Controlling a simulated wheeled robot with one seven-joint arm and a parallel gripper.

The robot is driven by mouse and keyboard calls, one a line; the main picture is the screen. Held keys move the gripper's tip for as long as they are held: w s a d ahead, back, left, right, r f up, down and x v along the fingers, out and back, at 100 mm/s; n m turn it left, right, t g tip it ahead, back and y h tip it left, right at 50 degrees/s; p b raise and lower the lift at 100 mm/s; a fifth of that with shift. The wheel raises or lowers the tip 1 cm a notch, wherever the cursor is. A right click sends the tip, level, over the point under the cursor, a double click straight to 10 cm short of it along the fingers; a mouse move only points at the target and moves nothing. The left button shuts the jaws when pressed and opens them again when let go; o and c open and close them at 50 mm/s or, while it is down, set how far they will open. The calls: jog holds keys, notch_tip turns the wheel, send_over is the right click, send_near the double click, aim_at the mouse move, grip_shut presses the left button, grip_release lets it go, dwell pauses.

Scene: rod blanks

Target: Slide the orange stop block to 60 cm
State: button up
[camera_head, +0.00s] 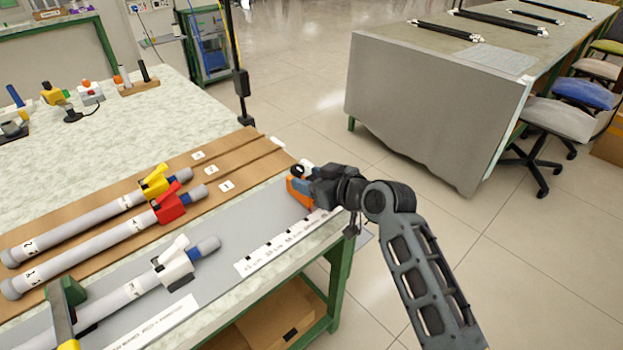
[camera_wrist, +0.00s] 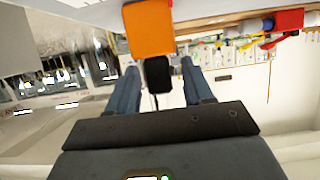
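The orange stop block (camera_head: 296,191) sits at the right end of the grey rail, near the table's right edge, beside the white printed scale strip (camera_head: 285,243). The block's exact reading cannot be made out. In the wrist view the orange block (camera_wrist: 148,28) is straight ahead, with a black knob (camera_wrist: 157,75) on its near side. My gripper (camera_head: 308,185) is at the block. In the wrist view its two blue-grey fingers stand apart, one on each side of the black knob, with gaps visible. My gripper hides part of the block in the head view.
A grey rod in a white clamp (camera_head: 175,265) lies along the rail to the left. Rods with red (camera_head: 172,206) and yellow (camera_head: 155,182) clamps lie on the brown boards behind. The table's right edge is close to my gripper. A grey-draped table (camera_head: 430,110) stands beyond.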

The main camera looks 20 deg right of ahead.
grip_shut()
dwell(0.3)
jog(key=shift+s+a, duration=0.2)
jog(key=shift+a, duration=0.4)
jog(key=shift+s+a, duration=0.15)
jog(key=shift+a, duration=0.4)
jog(key=shift+o, duration=0.2)
grip_release()
jog(key=shift+d, duration=0.1)
jog(key=v, duration=0.7)
jog(key=shift+s, duration=0.4)
jog(key=shift+d+r, duration=0.1)
